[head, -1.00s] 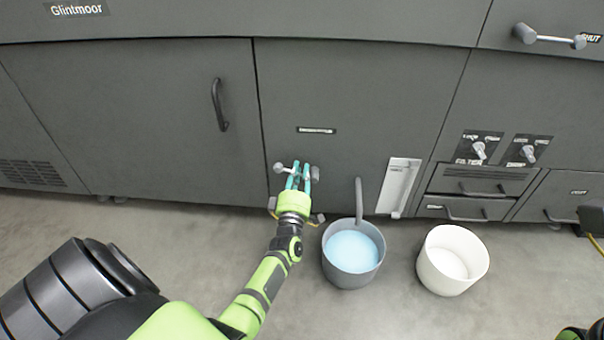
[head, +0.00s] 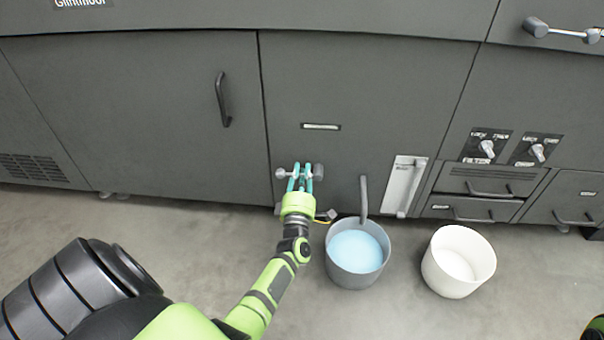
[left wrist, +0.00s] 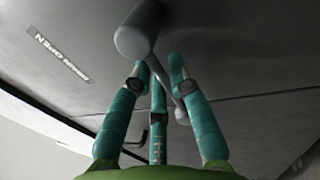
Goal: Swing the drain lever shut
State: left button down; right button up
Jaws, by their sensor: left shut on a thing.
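The drain lever (head: 318,170) is a pale rod with a grey rounded piece at each end, low on the dark grey machine front. In the left wrist view, the teal fingers (left wrist: 160,85) close around the thin rod, with a thick end (left wrist: 132,38) above. A label beside it (left wrist: 60,52) seems to read "OPEN". My right gripper is out of view.
A grey bucket (head: 334,262) of light blue liquid stands below a grey pipe (head: 363,195). A white bucket (head: 440,275) stands to its right. A pale vertical plate (head: 403,187), drawers (head: 480,187) and two switches (head: 511,150) are further right.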

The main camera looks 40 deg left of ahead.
pick_arm(q)
jog(key=c, duration=1.1)
grip_release()
jog(key=shift+c, duration=0.2)
